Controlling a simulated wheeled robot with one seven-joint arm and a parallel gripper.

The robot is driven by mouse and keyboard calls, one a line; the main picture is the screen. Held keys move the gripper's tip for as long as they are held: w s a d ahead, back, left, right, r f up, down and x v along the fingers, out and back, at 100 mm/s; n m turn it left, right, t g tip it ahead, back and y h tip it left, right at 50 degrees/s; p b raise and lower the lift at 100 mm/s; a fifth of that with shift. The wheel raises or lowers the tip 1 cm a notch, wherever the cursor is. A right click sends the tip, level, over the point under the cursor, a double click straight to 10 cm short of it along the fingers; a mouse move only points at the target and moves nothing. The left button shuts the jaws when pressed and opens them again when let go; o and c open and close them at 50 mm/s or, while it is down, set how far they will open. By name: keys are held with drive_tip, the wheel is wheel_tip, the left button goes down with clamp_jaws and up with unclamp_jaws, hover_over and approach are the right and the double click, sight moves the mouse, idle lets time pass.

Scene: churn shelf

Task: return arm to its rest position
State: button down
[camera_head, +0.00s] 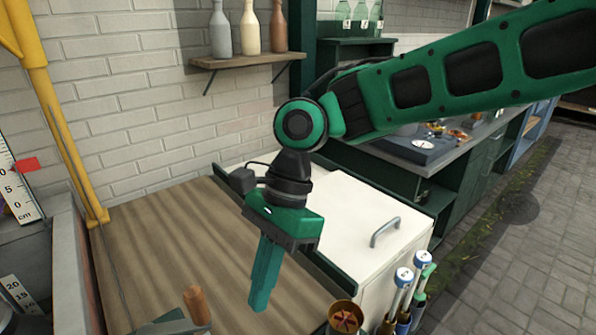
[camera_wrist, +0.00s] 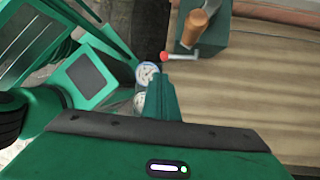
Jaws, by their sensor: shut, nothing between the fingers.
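My green arm reaches in from the upper right in the head view and bends down at the wrist. My gripper (camera_head: 262,305) hangs over the wooden worktop (camera_head: 165,245), its fingers together and pointing down. Nothing is held between them. In the wrist view my gripper (camera_wrist: 161,80) also shows shut and empty, with a dark green box with a wooden-handled crank (camera_wrist: 190,28) just beyond it at the top. How far the fingertips are above the worktop is hard to tell.
A white chest with a metal handle (camera_head: 350,220) stands right of the gripper. A brass cup (camera_head: 345,318) and several white-topped tools (camera_head: 403,276) stand in front. A shelf (camera_head: 245,61) holds bottles. A yellow post (camera_head: 62,130) rises at left. Paved floor (camera_head: 520,245) is open at right.

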drive_tip(key=w+d+f+n+t, duration=0.15)
drive_tip(key=w+d, duration=0.35)
drive_tip(key=d, duration=0.9)
drive_tip(key=w+d+t, duration=0.3)
drive_tip(key=w+d, duration=0.1)
drive_tip(key=d, duration=1)
drive_tip(key=s+d+f+n+h, duration=0.1)
drive_tip(key=s+d, duration=0.5)
drive_tip(key=d, duration=0.4)
drive_tip(key=s+d+f+h, duration=0.1)
drive_tip(key=s+d+f, duration=0.1)
drive_tip(key=s+d, duration=0.5)
drive_tip(key=d, duration=0.3)
drive_tip(key=shift+s+d+n, duration=0.15)
drive_tip(key=shift+d+n, duration=0.2)
